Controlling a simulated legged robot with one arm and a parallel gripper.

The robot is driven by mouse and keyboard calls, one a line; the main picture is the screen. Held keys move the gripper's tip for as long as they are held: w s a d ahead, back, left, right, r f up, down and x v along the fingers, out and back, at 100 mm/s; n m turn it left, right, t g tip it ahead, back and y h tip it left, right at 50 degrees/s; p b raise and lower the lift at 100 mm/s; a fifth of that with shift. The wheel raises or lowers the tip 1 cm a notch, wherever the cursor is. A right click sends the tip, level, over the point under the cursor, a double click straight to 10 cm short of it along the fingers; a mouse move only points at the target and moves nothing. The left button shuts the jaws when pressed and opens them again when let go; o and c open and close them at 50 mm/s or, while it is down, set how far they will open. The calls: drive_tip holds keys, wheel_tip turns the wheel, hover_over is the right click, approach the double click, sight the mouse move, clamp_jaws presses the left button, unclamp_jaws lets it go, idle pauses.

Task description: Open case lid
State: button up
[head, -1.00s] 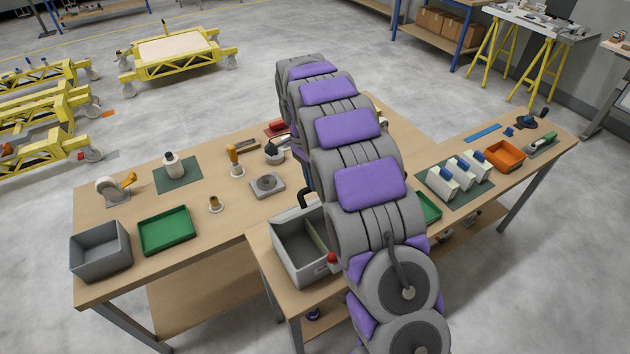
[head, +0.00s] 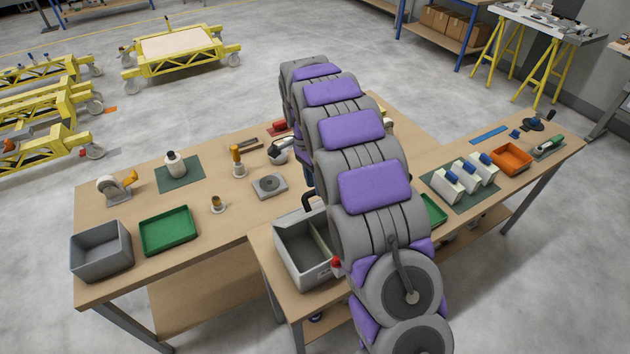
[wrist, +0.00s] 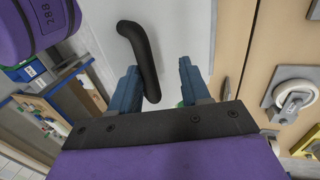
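A grey open-topped case (head: 290,262) with an inner divider stands at the front of the bench in the head view. My arm hides its right side, and I cannot make out its lid there. A black curved handle (head: 309,198) shows at its far edge. In the wrist view a black bent handle (wrist: 140,52) stands before a pale grey surface (wrist: 185,30), which may be the lid. My gripper (wrist: 160,82) has its blue fingers apart. The handle's lower end is beside the left finger, on the inner side; contact is unclear.
A green tray (head: 168,231) and a grey bin (head: 101,250) stand at the bench's left. A flat grey block (head: 269,186) and a small brass-coloured part (head: 217,204) lie near the case.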

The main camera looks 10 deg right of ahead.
idle(0.4)
drive_tip(key=p+v, duration=1.2)
drive_tip(key=v, duration=0.5)
drive_tip(key=shift+w, duration=0.15)
drive_tip(key=shift+a+r, duration=0.1)
idle(0.5)
